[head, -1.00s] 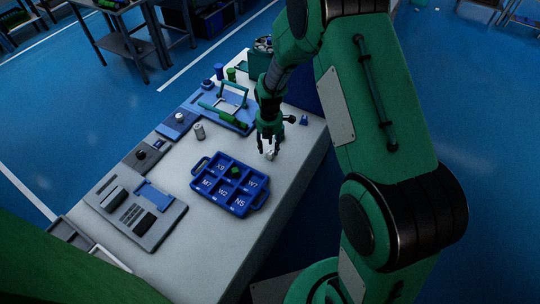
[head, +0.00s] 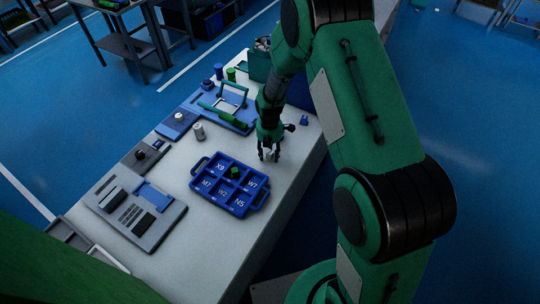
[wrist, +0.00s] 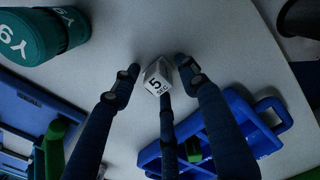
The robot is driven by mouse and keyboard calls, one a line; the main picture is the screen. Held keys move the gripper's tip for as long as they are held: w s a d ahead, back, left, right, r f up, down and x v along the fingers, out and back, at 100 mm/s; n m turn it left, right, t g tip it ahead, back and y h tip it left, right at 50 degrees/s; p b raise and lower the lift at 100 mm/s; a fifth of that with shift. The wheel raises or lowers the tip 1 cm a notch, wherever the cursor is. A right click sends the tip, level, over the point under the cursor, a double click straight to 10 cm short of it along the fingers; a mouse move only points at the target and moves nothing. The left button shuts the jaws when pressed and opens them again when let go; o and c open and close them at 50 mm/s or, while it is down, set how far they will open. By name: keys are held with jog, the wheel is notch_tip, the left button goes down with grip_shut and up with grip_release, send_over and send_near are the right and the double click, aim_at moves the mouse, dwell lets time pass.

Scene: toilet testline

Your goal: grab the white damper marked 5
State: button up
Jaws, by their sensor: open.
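In the head view my gripper (head: 268,157) points down at the bench, just behind the blue tray. The damper shows there only as a small pale patch between the fingers, mostly hidden.
The blue compartment tray (head: 243,210) with labelled cells holds a green piece (head: 235,172). A green cylinder marked Y9 (wrist: 40,35) lies near in the wrist view. A grey cylinder (head: 199,131) and blue fixtures (head: 172,128) stand left. Bench between tray and right edge is clear.

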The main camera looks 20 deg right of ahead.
aim_at(269, 152)
grip_shut()
jog(key=shift+r, duration=0.7)
notch_tip(269, 152, up, 2)
jog(key=shift+r+p, duration=0.15)
jog(key=shift+p, duration=0.25)
jog(key=s, duration=0.5)
jog(key=s+r+p, duration=0.1)
jog(key=s, duration=1)
jog(key=shift+d+r, duration=0.15)
jog(key=shift+d, duration=0.1)
